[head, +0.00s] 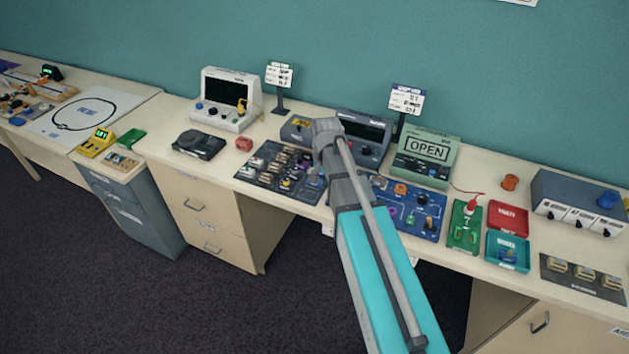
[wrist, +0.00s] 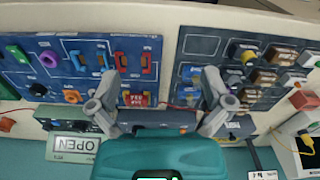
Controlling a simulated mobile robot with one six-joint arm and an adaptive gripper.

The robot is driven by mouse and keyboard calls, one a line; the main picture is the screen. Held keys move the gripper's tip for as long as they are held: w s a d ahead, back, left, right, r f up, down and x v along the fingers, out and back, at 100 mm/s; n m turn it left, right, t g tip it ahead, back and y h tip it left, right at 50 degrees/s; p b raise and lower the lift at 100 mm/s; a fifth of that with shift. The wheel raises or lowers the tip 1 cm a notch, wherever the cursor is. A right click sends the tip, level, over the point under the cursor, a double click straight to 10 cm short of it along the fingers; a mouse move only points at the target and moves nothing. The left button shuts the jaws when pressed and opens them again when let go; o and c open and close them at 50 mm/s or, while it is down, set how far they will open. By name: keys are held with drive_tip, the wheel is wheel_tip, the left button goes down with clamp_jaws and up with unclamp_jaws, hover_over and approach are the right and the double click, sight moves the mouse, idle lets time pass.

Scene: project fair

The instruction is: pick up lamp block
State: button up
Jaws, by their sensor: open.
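No piece is clearly readable as the lamp block. Several small blocks sit on a dark component board (head: 262,181), which is at the right in the wrist view (wrist: 202,46). One of them is a block with a yellow top (wrist: 243,51). A blue board (head: 428,230) with coloured parts lies to its right in the head view; the wrist view shows this board (wrist: 92,50) at the left. My gripper (wrist: 160,103) is open and empty, its fingers apart above the gap between the boards. In the head view my arm hides most of it.
A green "OPEN" sign box (head: 428,150) and a grey instrument (head: 365,150) stand behind the boards. A red tray (head: 508,218) and a teal tray (head: 508,252) lie to the right. A white instrument (head: 226,101) and a black device (head: 199,145) stand left.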

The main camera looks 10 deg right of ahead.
drive_tip(key=w+m, duration=0.5)
drive_tip(key=w, duration=0.9)
drive_tip(key=shift+w+r+m, duration=0.2)
drive_tip(key=shift+r+m, duration=0.1)
drive_tip(key=shift+m, duration=0.1)
drive_tip(key=shift+a+f, duration=0.1)
wheel_tip(320, 180, down, 8)
drive_tip(key=b, duration=0.8)
drive_tip(key=shift+f, duration=0.2)
drive_tip(key=shift+f, duration=0.15)
drive_tip(key=shift+f+b, duration=2.45)
drive_tip(key=shift+b, duration=0.25)
drive_tip(key=shift+s, duration=0.1)
drive_tip(key=c, duration=0.9)
drive_tip(key=shift+o, duration=0.2)
